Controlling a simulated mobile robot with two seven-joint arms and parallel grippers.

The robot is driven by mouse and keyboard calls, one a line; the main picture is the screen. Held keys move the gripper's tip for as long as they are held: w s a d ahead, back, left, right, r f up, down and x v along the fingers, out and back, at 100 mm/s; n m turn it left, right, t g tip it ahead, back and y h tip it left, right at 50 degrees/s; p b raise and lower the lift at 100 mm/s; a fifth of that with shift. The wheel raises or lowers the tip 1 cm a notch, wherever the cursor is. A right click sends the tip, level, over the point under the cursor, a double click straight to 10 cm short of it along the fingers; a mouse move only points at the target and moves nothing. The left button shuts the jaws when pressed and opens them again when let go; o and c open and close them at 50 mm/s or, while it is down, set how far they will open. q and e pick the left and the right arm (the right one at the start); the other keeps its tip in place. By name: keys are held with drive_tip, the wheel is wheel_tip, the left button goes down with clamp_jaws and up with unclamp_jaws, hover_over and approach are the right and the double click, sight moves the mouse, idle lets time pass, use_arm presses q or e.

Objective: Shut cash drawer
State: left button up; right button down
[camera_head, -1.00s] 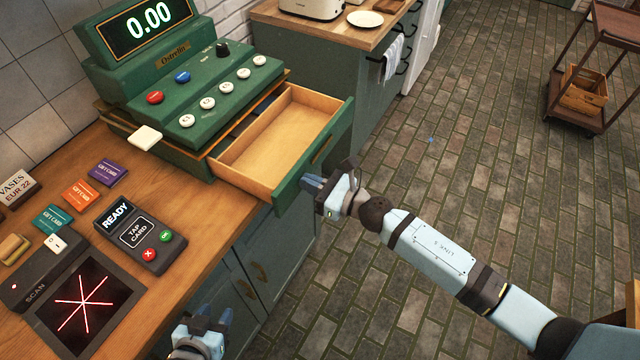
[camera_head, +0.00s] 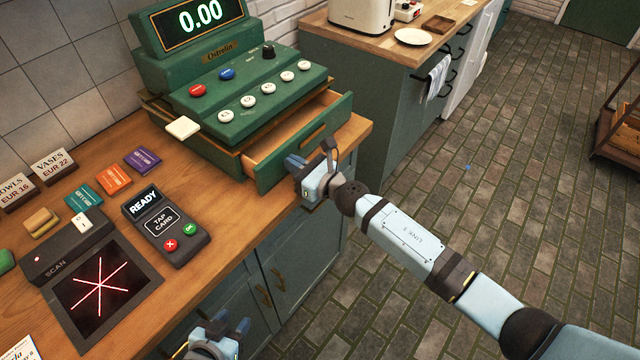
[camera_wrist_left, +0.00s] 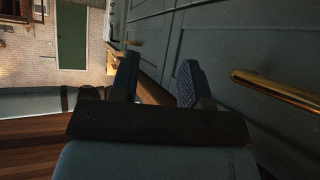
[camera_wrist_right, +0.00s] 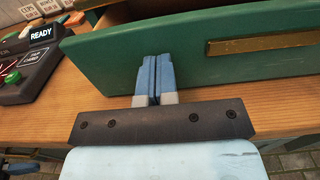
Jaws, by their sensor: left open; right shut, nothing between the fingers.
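The green cash register (camera_head: 235,95) stands on the wooden counter with its cash drawer (camera_head: 300,140) partly out. A strip of the drawer's wooden inside shows behind its green front. My right gripper (camera_head: 294,163) is shut and empty, with its fingertips at the drawer front. In the right wrist view the shut fingers (camera_wrist_right: 153,75) meet the green drawer front (camera_wrist_right: 190,50), left of its brass handle (camera_wrist_right: 265,42). My left gripper (camera_head: 240,328) is open and empty, low in front of the counter cabinets. In the left wrist view its fingers (camera_wrist_left: 158,80) stand apart.
A card terminal (camera_head: 165,228), a scanner (camera_head: 95,285) and several gift cards (camera_head: 113,179) lie on the counter (camera_head: 225,205) left of the drawer. A second counter with a toaster (camera_head: 360,15) stands behind.

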sight(275, 152)
drive_tip(key=b+x, duration=0.1)
drive_tip(key=x, duration=0.4)
drive_tip(key=shift+f+b, duration=0.15)
drive_tip(key=shift+b, duration=0.15)
drive_tip(key=shift+w+a, duration=0.2)
drive_tip(key=shift+a, duration=0.05)
drive_tip(key=shift+w+a+r, duration=0.1)
drive_tip(key=shift+r, duration=0.3)
